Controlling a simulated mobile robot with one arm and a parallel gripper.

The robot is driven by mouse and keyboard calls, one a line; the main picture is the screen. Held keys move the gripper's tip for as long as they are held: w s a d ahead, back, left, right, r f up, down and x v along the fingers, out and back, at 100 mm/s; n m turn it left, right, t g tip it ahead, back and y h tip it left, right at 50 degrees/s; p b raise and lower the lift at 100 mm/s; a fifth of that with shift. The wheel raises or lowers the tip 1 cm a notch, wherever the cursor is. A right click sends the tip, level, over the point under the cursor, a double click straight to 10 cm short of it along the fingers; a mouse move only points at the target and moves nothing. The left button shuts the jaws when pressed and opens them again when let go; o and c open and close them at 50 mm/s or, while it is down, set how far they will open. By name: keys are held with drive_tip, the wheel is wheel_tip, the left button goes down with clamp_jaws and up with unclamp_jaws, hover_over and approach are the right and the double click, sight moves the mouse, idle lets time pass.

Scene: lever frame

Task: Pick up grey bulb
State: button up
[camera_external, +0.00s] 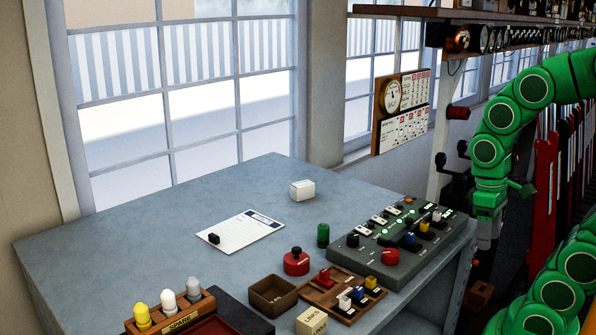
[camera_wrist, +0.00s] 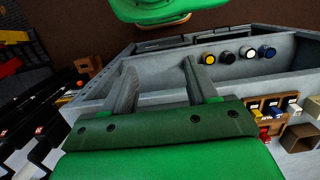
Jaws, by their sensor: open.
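A wooden rack marked SPARE (camera_external: 183,318) stands at the front edge of the table. My gripper (camera_external: 487,232) hangs pointing down beyond the table's right edge, far from the rack. In the wrist view my gripper (camera_wrist: 160,72) is open, with nothing between its fingers.
A grey control panel (camera_external: 375,262) lies between my gripper and the rack, with a red knob (camera_external: 296,262), a wooden tray (camera_external: 322,303) and an open brown box (camera_external: 258,292). A white box (camera_external: 302,190) and a paper sheet (camera_external: 232,236) lie farther back. The table's back left is clear.

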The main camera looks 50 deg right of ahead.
drive_tip(key=shift+c, duration=0.2)
drive_tip(key=w+a+r+n+t+y, duration=0.1)
drive_tip(key=w+a+n+t, duration=0.15)
drive_tip(key=w+a, duration=0.45)
drive_tip(key=w+a+r+n+t, duration=0.1)
drive_tip(key=w+a+r+t, duration=0.15)
drive_tip(key=w, duration=0.85)
drive_tip(key=w+a+r+n+t+y, duration=0.1)
drive_tip(key=w+a+t, duration=0.4)
drive_tip(key=w, duration=0.4)
drive_tip(key=n+t+y, duration=0.1)
drive_tip(key=n+y, duration=0.4)
drive_tip(key=y, duration=0.2)
approach(197, 280)
drive_tip(key=shift+m+x, duration=0.25)
drive_tip(key=shift+x, duration=0.75)
drive_tip(key=shift+w+a+f+y, duration=0.3)
drive_tip(key=shift+w+a+f, duration=0.35)
drive_tip(key=shift+w, duration=0.1)
drive_tip(key=shift+f+x, duration=0.15)
drive_tip(key=shift+x, duration=0.6)
drive_tip(key=shift+f+x, duration=0.15)
drive_tip(key=shift+x, duration=1.6)
